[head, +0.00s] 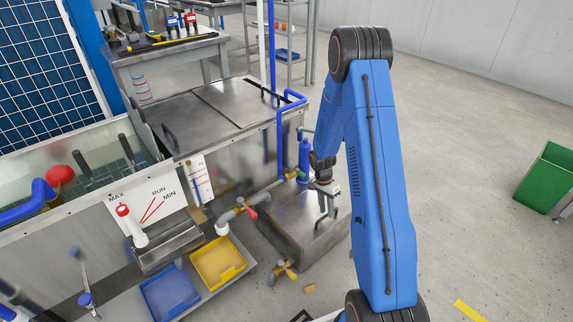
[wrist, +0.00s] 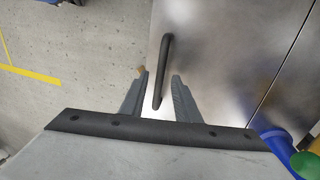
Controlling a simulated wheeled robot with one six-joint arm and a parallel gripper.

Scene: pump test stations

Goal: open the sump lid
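The sump lid (head: 285,215) is the flat grey metal top of a low box on the floor, in the middle of the head view; it looks closed. In the wrist view the bare metal plate (wrist: 215,45) carries a black bar handle (wrist: 166,55). My gripper (head: 328,203) hangs over the right part of the lid, fingers down. In the wrist view my gripper (wrist: 160,78) is open, with one finger on each side of the handle and a gap on both sides. How far the tips are above the plate I cannot tell. In the head view the fingers partly hide the handle.
A blue cylinder (head: 304,157) and a valve with a red handle (head: 249,212) stand close by the box. A steel tank with a flat top (head: 205,115) is behind it. Yellow (head: 219,262) and blue (head: 170,293) trays lie at front left. Floor at right is clear up to a green bin (head: 548,178).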

